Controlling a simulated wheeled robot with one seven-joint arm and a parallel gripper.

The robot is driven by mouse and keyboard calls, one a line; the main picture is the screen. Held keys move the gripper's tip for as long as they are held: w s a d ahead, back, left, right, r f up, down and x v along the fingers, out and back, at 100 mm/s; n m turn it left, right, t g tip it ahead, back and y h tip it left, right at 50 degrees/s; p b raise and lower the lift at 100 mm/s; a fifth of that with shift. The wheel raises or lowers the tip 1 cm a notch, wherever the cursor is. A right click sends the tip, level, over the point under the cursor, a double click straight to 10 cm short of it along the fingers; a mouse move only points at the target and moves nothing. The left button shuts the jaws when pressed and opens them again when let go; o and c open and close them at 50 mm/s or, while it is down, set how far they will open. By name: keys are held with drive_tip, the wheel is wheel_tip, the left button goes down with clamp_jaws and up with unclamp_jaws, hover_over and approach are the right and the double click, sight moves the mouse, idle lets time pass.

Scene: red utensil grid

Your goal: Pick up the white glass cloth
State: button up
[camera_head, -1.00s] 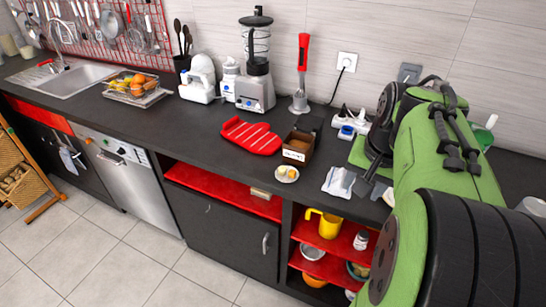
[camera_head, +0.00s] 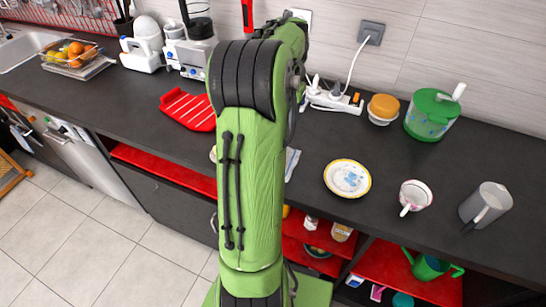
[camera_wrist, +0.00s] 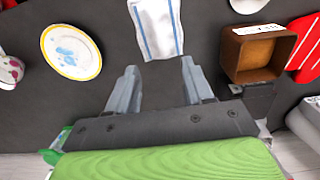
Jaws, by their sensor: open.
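The white glass cloth (camera_wrist: 157,27) has blue stripes and lies flat on the dark counter, at the top middle of the wrist view. In the head view only a strip of the cloth (camera_head: 291,162) shows beside my green arm. My gripper (camera_wrist: 158,75) is open and empty. In the wrist view its two fingers stand apart, with bare counter between them, and the cloth's near edge lies just beyond the fingertips. In the head view my arm hides the gripper and most of the cloth.
A yellow-rimmed plate (camera_wrist: 71,52) lies left of the cloth in the wrist view, and a brown box (camera_wrist: 232,58) stands to its right. A red board (camera_head: 188,109), a power strip (camera_head: 334,101), a cup (camera_head: 415,195) and a grey mug (camera_head: 486,204) are on the counter.

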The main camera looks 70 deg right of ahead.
wheel_tip(320, 180, down, 14)
drive_tip(key=b, duration=0.3)
drive_tip(key=shift+s+r, duration=0.1)
drive_tip(key=shift+r, duration=0.15)
clamp_jaws()
